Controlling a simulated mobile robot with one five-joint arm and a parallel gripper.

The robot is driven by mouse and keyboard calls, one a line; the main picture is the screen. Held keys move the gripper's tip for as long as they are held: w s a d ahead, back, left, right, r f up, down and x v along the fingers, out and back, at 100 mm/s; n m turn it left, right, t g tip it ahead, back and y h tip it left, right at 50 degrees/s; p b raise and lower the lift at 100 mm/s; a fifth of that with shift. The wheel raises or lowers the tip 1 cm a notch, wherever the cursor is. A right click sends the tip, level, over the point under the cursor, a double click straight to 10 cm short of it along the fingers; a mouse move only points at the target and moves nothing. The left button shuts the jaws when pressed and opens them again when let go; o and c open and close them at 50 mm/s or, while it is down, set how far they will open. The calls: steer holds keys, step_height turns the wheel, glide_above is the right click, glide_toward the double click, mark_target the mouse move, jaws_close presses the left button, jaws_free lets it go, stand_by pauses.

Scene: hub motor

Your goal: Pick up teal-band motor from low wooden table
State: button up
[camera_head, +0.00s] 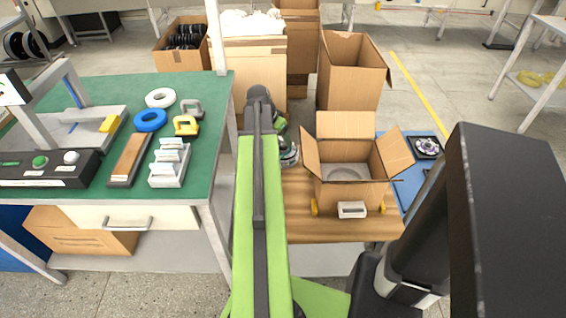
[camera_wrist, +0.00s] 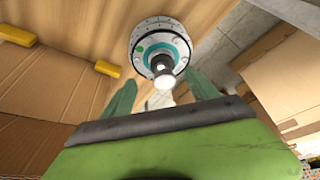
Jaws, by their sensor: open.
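The teal-band motor (camera_head: 289,155) stands near the far left edge of the low wooden table (camera_head: 300,228), partly hidden behind my green arm in the head view. In the wrist view the motor (camera_wrist: 158,38) is a round silver body with a teal band and a pale shaft end facing the camera. My gripper (camera_wrist: 161,92) is open, with one green finger low on each side of the motor's shaft. The fingers look apart from the motor. In the head view my gripper (camera_head: 279,124) is mostly hidden by the arm.
An open cardboard box (camera_head: 345,190) stands on the table right of the motor, with a small white part (camera_head: 352,209) in front. A blue surface (camera_head: 412,190) holds another motor (camera_head: 427,147). A green workbench (camera_head: 90,110) with several parts is left. Large cartons (camera_head: 350,75) stand behind.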

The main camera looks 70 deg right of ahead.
mark_target(283, 144)
steer(key=shift+s+d+f, duration=0.1)
steer(key=shift+d+f, duration=0.1)
steer(key=shift+f, duration=0.2)
steer(key=b+x, duration=0.5)
steer(key=shift+w+d+f, duration=0.2)
steer(key=shift+w, duration=0.05)
steer(key=shift+r, duration=0.2)
steer(key=shift+c, duration=0.4)
jaws_close()
